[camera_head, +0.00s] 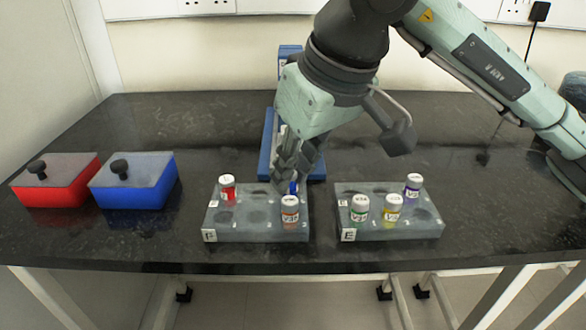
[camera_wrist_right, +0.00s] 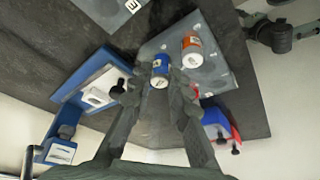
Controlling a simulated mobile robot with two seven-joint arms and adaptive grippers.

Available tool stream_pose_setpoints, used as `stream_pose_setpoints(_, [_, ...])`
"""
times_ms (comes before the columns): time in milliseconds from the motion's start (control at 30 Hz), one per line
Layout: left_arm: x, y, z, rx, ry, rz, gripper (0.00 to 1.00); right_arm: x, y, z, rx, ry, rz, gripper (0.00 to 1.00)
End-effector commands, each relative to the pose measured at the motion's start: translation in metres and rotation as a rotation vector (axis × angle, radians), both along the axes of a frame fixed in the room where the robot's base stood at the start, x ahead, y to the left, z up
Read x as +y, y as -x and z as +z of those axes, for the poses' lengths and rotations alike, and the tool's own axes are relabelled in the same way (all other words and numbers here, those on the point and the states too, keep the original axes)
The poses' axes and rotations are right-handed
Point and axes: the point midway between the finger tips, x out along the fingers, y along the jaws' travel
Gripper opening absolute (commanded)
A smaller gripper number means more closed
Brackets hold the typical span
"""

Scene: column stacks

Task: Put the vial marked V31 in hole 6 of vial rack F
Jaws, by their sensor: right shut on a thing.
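Vial rack F (camera_head: 250,236) is a grey block near the front of the table. It holds a red-banded vial (camera_head: 227,188) at back left and an orange-banded vial (camera_head: 290,212) at front right. My right gripper (camera_head: 292,180) is above the rack's back right part, shut on a blue vial (camera_wrist_right: 159,70) with a white cap. In the head view the fingers mostly cover this blue vial (camera_head: 293,188). Its marking is too small to read, and I cannot tell whether its bottom is in a hole. My left gripper is not in view.
Vial rack E (camera_head: 390,233), to the right, holds green, yellow and purple vials. Red (camera_head: 56,182) and blue (camera_head: 134,182) lidded boxes stand at left. The table's right side is clear.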

Motion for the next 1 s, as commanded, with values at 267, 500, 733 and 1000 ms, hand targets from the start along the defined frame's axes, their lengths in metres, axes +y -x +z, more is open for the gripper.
stream_pose_setpoints(267, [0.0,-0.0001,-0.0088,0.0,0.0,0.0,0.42,-0.0001,-0.0001,-0.0063,0.0,0.0,-0.001,0.0])
stream_pose_setpoints(500, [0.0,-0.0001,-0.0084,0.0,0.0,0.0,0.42,0.0,0.0,-0.0055,0.001,0.0,0.0,0.0])
stream_pose_setpoints(733, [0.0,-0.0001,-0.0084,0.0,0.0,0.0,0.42,0.0,0.0,-0.0055,0.0,0.0,0.0,0.41])
stream_pose_setpoints(1000, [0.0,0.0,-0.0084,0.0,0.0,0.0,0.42,0.0,0.0,-0.0056,0.001,0.001,0.0,0.49])
